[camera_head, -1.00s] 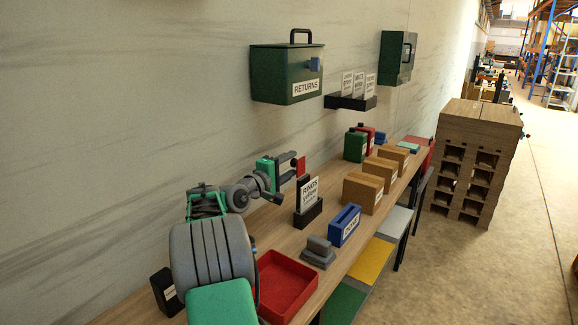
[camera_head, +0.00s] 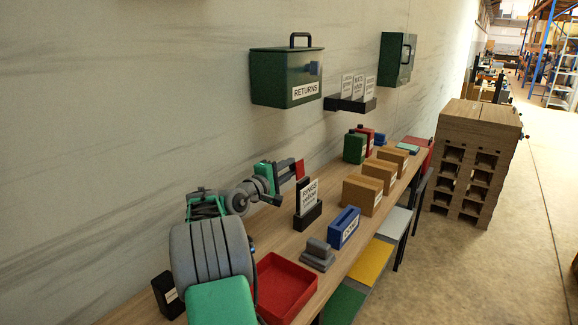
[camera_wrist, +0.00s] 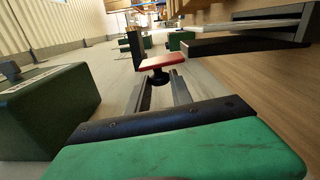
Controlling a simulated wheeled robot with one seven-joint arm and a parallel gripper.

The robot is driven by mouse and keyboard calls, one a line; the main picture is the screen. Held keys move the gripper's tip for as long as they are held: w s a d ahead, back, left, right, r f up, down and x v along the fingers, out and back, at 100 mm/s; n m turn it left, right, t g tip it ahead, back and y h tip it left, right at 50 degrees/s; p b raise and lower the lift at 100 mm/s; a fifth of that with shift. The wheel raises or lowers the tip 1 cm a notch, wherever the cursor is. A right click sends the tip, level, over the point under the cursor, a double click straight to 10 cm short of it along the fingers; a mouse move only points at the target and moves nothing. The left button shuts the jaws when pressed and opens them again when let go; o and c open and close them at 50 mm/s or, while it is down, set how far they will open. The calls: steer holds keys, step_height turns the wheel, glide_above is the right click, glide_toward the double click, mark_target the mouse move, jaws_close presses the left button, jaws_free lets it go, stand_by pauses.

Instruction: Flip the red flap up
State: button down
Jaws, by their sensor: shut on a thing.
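The red flap (camera_head: 299,168) is a small flat red piece at the tip of my gripper, above the table and left of the rings sign. My gripper (camera_head: 289,173) has a green body and dark fingers, and it is shut on the red piece. In the wrist view the red flap (camera_wrist: 160,62) lies at the far end of the fingers, beside an upright dark piece and above a dark round part. The fingers hide part of it, and I cannot tell what it is fixed to. The green returns box (camera_head: 287,77) hangs on the wall above.
The black rings sign holder (camera_head: 308,216) stands close right of my gripper. A red tray (camera_head: 284,289), a blue holder (camera_head: 344,228), a grey block (camera_head: 317,256) and cardboard boxes (camera_head: 362,194) stand on the table. A black sign rack (camera_head: 350,104) and a second green box (camera_head: 397,58) are on the wall.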

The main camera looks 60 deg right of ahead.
steer(key=shift+w+f+n+p, duration=0.3)
steer(key=shift+n+p, duration=0.35)
steer(key=shift+n, duration=0.35)
steer(key=c, duration=1.2)
jaws_free()
steer(key=shift+o, duration=0.2)
steer(key=shift+a, duration=0.1)
steer(key=w+a+b, duration=0.1)
steer(key=a, duration=0.6)
steer(key=shift+a, duration=0.25)
